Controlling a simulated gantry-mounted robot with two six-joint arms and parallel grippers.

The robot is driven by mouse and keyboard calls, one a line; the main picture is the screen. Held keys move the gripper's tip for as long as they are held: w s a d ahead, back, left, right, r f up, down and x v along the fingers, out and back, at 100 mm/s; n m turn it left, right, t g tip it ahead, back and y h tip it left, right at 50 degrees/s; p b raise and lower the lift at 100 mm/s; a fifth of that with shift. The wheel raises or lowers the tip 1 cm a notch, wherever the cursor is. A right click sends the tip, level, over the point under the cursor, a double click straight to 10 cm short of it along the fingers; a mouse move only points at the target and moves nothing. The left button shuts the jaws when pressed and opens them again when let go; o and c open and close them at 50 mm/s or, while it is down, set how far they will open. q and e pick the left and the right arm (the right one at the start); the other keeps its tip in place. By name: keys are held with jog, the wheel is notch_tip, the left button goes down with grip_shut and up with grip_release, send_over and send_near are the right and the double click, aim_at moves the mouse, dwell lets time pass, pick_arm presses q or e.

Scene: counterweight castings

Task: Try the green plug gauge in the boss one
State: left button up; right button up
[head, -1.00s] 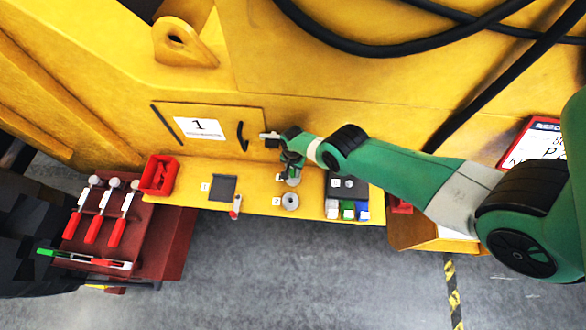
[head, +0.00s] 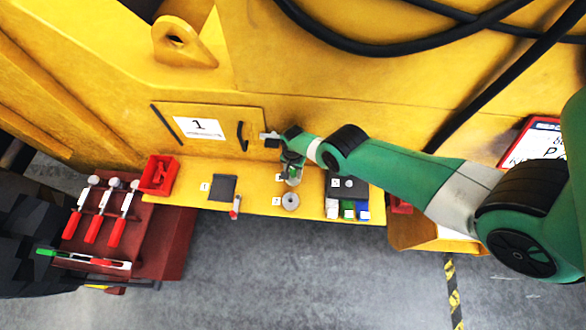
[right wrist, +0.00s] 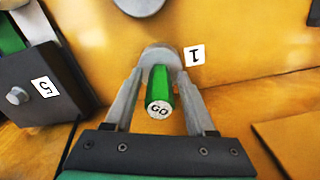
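The green plug gauge (right wrist: 160,85) shows in the right wrist view, its GO-marked end toward the camera. Boss one (right wrist: 160,52), a grey round piece beside a label 1, lies right behind the gauge. Whether the gauge's tip is inside the bore is hidden. My left gripper is not in view.
Boss two (head: 290,201) sits close in front of boss one. A dark block (head: 348,187) with a knob, labelled 5, stands to the right, above white, green and blue pieces (head: 348,210). A red bin (head: 159,175) and dark plate (head: 222,187) lie left.

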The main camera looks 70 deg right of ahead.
jog(key=shift+o, duration=0.6)
notch_tip(320, 180, up, 12)
jog(key=p, duration=1.1)
jog(key=shift+f+p, duration=0.1)
jog(key=shift+p, duration=0.25)
jog(key=shift+f, duration=0.1)
